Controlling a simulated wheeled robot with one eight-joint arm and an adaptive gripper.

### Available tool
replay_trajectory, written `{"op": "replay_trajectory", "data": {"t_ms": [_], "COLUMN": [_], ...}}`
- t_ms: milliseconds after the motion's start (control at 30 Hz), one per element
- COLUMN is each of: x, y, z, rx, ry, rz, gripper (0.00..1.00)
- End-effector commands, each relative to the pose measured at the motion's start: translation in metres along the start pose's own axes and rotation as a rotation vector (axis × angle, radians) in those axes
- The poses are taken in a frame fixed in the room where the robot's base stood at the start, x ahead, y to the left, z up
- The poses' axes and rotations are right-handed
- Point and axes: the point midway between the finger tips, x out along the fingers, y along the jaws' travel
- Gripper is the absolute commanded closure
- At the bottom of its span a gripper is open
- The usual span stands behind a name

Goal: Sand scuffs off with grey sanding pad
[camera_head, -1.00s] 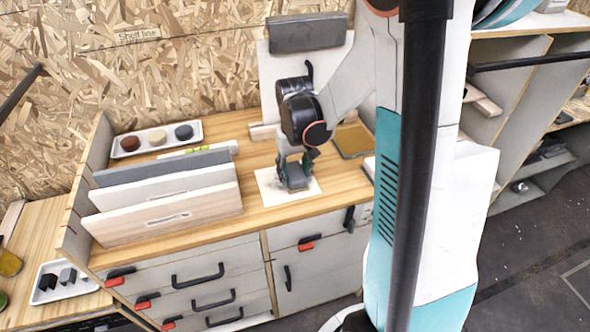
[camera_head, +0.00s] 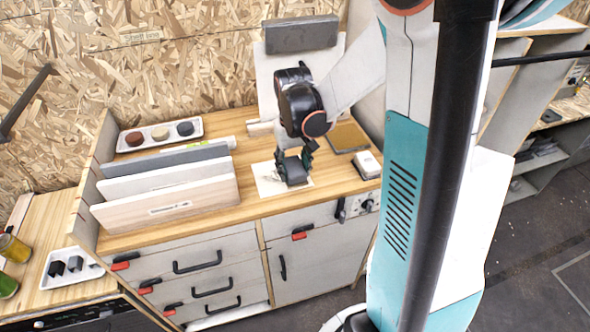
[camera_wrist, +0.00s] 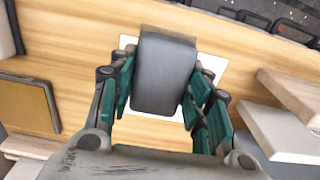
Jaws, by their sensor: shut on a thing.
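My gripper (camera_head: 293,170) is shut on a dark grey block (camera_wrist: 165,75), which looks like the sanding pad. In the wrist view the green-padded fingers stand on both sides of the block. The block is over a pale square plate (camera_head: 267,189) on the wooden bench top and hides much of it; I cannot tell whether it presses on the plate. The plate also shows in the wrist view (camera_wrist: 214,63).
Three upright panels, the front one wooden (camera_head: 170,208), stand left of the plate. A brown-topped square (camera_head: 348,136) and a small white box (camera_head: 367,163) lie to the right. Drawers (camera_head: 198,266) are below.

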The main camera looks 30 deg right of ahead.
Motion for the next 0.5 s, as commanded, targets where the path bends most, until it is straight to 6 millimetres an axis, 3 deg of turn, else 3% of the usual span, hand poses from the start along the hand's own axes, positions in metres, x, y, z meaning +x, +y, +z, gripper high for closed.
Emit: {"op": "replay_trajectory", "data": {"t_ms": [300, 500], "x": [-0.031, -0.036], "y": [-0.003, -0.004], "z": [-0.006, -0.008], "rx": [-0.002, -0.002], "ry": [0.0, 0.0], "rz": [0.0, 0.0], "gripper": [0.82, 0.82]}}
